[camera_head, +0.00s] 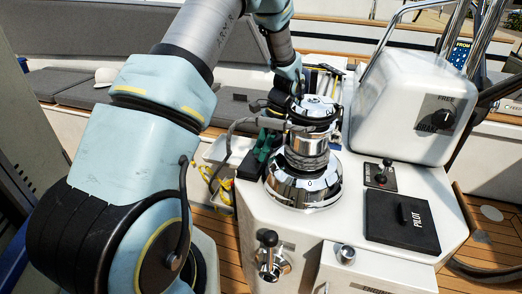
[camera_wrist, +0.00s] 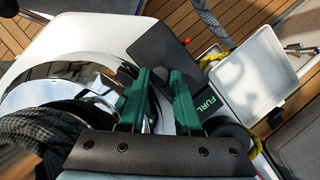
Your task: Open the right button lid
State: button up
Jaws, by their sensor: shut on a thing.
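The green fingers of my gripper (camera_wrist: 158,77) are shut on a small dark raised part, seemingly the handle (camera_wrist: 155,71) of a black flat lid (camera_wrist: 157,45) marked FURL. The fingers hide much of it, so the hold is only partly visible. In the head view my gripper (camera_head: 267,143) is just left of the chrome winch, over the dark lid (camera_head: 249,166). I cannot see the lid raised. Another black lid (camera_head: 400,232), marked PILOT, lies flat on the white console at right with an upright handle; my gripper is away from it.
The chrome winch (camera_head: 305,184) stands close beside my gripper. A small open white box (camera_wrist: 250,75) and yellow rope lie on the other side. A lever (camera_head: 383,171), a white instrument housing (camera_head: 405,105) and steel rails stand to the right.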

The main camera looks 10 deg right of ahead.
grip_shut()
dwell(0.8)
